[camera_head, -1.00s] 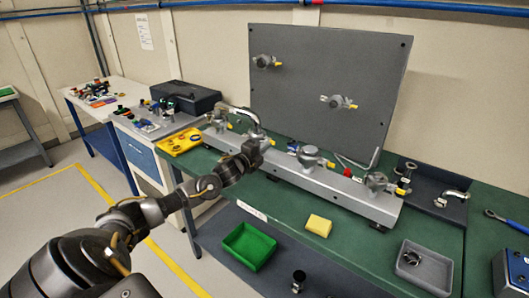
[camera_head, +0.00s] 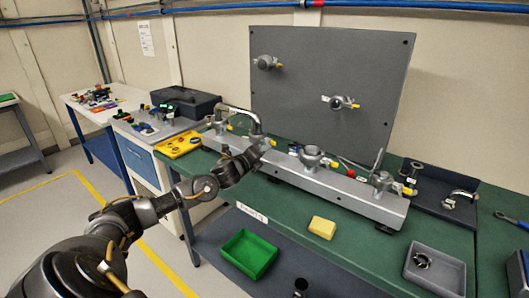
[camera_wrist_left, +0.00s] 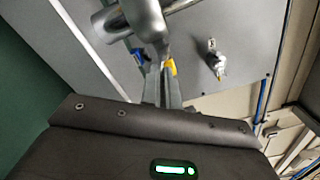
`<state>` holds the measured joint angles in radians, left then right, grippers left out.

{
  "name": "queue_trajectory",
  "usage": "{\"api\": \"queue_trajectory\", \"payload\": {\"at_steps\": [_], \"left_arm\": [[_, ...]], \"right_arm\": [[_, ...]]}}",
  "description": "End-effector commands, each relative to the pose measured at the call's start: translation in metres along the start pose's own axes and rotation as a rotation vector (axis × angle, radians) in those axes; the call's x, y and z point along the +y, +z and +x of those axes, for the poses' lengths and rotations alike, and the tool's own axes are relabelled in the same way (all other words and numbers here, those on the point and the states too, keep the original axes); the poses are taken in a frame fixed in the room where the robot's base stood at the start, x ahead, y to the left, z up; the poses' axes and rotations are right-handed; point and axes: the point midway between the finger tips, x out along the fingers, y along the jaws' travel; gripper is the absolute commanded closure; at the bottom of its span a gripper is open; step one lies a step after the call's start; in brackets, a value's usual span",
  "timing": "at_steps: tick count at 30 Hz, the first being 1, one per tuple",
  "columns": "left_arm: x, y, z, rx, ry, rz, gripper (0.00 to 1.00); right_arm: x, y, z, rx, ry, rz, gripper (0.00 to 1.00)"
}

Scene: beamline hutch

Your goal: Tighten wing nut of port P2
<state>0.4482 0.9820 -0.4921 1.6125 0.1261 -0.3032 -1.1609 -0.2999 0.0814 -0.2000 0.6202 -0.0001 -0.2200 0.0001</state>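A grey manifold rail (camera_head: 330,190) on the bench carries several clamped ports with yellow wing nuts. A bent metal pipe (camera_head: 243,110) rises from the rail's left part. My left gripper (camera_head: 264,142) is at the rail near the pipe's right end and covers the port there. In the left wrist view my narrow fingers (camera_wrist_left: 162,82) point at a grey pipe fitting (camera_wrist_left: 145,22). A yellow wing nut (camera_wrist_left: 171,67) shows at the fingertips. I cannot tell whether the fingers grip it. I cannot read which port is P2. My right gripper is not in view.
A grey upright panel (camera_head: 320,60) with two ports stands behind the rail. A yellow tray (camera_head: 180,145) is at the left, a yellow block (camera_head: 322,227) in front. A green bin (camera_head: 249,254) and grey bin (camera_head: 435,268) are nearer. Green bench surface around the block is clear.

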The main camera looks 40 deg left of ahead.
Motion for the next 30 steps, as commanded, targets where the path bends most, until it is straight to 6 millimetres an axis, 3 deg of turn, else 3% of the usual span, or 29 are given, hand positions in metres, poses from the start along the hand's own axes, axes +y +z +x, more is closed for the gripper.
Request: {"api": "queue_trajectory", "payload": {"at_steps": [10,12,22,26,30], "left_arm": [[0.002,-0.004,-0.001,0.007,0.004,0.002,1.00],[0.002,-0.003,-0.001,0.007,0.004,0.002,0.88],[0.001,-0.002,-0.002,0.004,0.002,0.001,0.87],[0.003,-0.002,-0.016,0.004,0.002,0.003,0.87],[0.004,-0.003,-0.043,0.006,0.003,0.005,0.87]], "right_arm": [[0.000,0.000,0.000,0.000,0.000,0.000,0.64],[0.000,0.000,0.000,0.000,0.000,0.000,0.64],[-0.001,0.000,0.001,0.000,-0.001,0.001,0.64],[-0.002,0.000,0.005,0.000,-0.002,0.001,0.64],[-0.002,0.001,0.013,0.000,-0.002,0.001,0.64]]}}
